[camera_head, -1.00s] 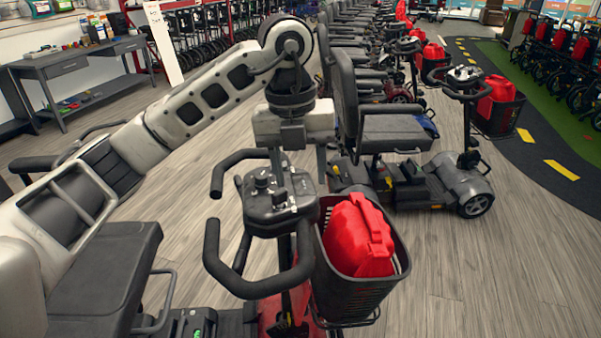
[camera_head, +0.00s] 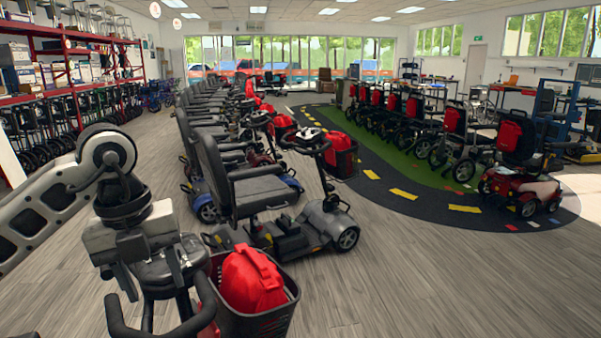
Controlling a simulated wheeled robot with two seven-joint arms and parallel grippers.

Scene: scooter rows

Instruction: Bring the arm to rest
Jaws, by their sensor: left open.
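My left arm comes in from the left edge, white with dark panels, and bends down at a dark round joint. My left gripper (camera_head: 152,270) is at the lower left, pointing down over the handlebar of the nearest scooter (camera_head: 170,278). Its jaws are open, and I see nothing held between them. I cannot tell whether the fingers touch the handlebar. A red bag (camera_head: 252,280) sits in the black front basket (camera_head: 287,312) of that scooter, right of the gripper. My right gripper is not in view.
A grey-and-black scooter (camera_head: 318,232) stands just beyond, heading a row of scooters going back. A red scooter (camera_head: 520,190) is at the right by the dark track (camera_head: 400,190). Red shelving (camera_head: 75,85) lines the left. The wooden floor (camera_head: 430,280) at right front is clear.

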